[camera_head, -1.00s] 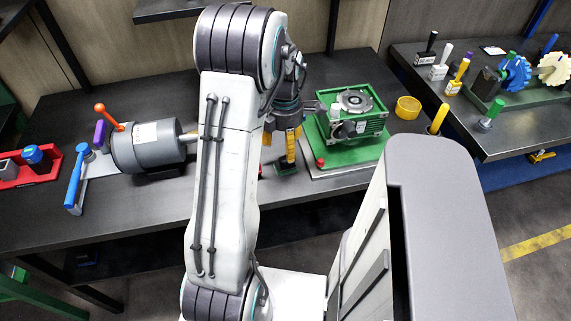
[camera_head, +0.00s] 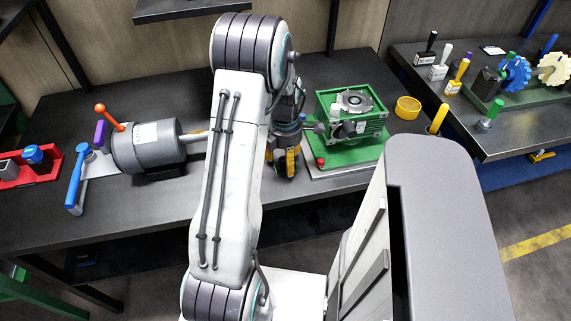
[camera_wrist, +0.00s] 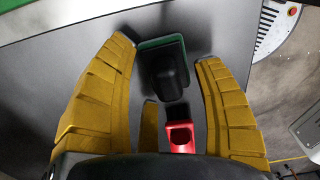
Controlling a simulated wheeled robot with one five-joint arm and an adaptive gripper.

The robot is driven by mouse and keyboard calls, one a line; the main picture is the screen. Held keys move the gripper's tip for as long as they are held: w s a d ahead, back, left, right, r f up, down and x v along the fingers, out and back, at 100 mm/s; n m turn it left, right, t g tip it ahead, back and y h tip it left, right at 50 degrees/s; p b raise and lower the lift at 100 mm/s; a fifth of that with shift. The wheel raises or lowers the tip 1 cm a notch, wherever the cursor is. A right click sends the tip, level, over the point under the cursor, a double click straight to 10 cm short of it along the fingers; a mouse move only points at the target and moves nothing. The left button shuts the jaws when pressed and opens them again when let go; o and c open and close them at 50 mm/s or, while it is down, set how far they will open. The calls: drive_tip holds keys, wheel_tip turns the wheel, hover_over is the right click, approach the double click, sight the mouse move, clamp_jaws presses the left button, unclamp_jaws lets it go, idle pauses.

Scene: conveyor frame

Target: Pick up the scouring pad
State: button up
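The scouring pad (camera_wrist: 167,70), a green-edged pad with a black grip on top, lies on the dark table in the wrist view. My gripper (camera_wrist: 167,52) is open, with its yellow fingers on the left and right of the pad and clear gaps between. I cannot tell the exact height of the fingertips above the table. In the head view my gripper (camera_head: 284,166) points down at the table behind my arm, and it and the arm hide most of the pad.
A red block (camera_wrist: 180,138) with a dark hole stands near the pad. A grey motor (camera_head: 148,146) is to the left. A green machine (camera_head: 352,118) on a green base stands close on the right, with a yellow ring (camera_head: 408,107) beyond it.

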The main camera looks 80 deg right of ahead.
clamp_jaws()
idle(0.4)
drive_tip(key=shift+r, duration=0.15)
drive_tip(key=shift+r, duration=0.6)
wheel_tip(320, 180, up, 3)
drive_tip(key=shift+f, duration=0.2)
drive_tip(key=s+a+r, duration=0.7)
drive_tip(key=s, duration=0.2)
drive_tip(key=shift+a+b, duration=0.2)
drive_tip(key=shift+b, duration=0.2)
